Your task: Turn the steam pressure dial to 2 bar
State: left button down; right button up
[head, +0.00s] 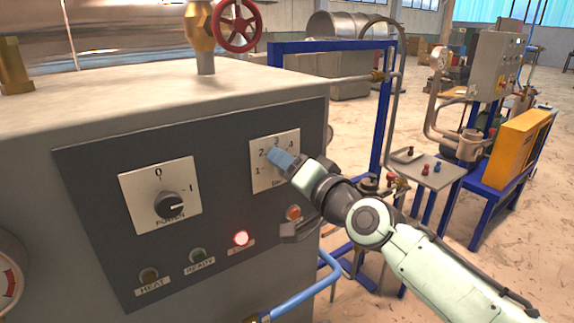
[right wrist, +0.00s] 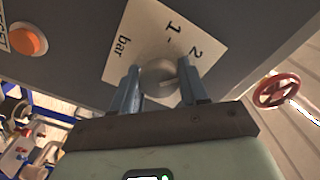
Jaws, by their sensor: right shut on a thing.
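The steam pressure dial is a white square plate (head: 262,181) on the dark panel, with the numbers 1 to 4 around it. In the head view my right gripper (head: 281,160) covers its knob. In the right wrist view the grey round knob (right wrist: 157,72) sits between my two blue fingers, which are shut on it. The plate (right wrist: 139,38) there shows "1", "2" and "bar". I cannot tell for certain which number the knob points at. My left gripper is not in view.
A power dial (head: 170,206) pointing near 1 is left on the panel. Below are the heat lamp (head: 149,275), the ready lamp (head: 198,256) and a lit red lamp (head: 240,238). An orange button (head: 294,213) sits under the pressure dial. A red handwheel (head: 239,24) stands above.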

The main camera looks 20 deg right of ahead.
jog(key=o, duration=1)
jog(key=shift+c, duration=0.2)
jog(key=b+v, duration=0.3)
jog(key=v, duration=1)
jog(key=shift+s+b, duration=0.25)
jog(key=shift+b, duration=0.1)
